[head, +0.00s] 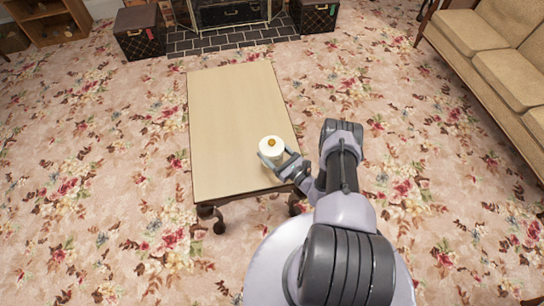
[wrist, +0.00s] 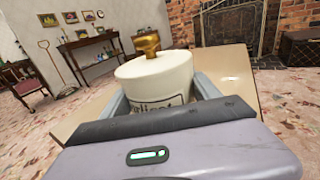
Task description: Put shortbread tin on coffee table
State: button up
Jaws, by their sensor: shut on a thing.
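The shortbread tin (head: 271,147) looks like a white round container with a gold knob on its lid. It also fills the middle of the wrist view (wrist: 157,82), with dark lettering partly hidden by my gripper. My gripper (head: 272,160) is shut on the tin's sides and holds it upright. The coffee table (head: 235,105) has a pale rectangular top and dark curved legs. The tin is over the near right part of the tabletop. I cannot tell whether its base touches the table, as my gripper hides the base.
The rest of the tabletop is bare. A beige sofa (head: 495,60) stands at the right. Dark trunks (head: 140,32) and a brick fireplace hearth (head: 215,40) lie beyond the table. A side table (wrist: 88,45) stands by the far wall. Floral carpet around the table is clear.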

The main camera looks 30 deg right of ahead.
notch_tip(320, 180, down, 3)
jog(key=shift+f+b, duration=0.1)
jog(key=shift+b, duration=0.65)
jog(key=shift+r, duration=0.25)
jog(key=o, duration=1.4)
jog(key=shift+f, duration=0.1)
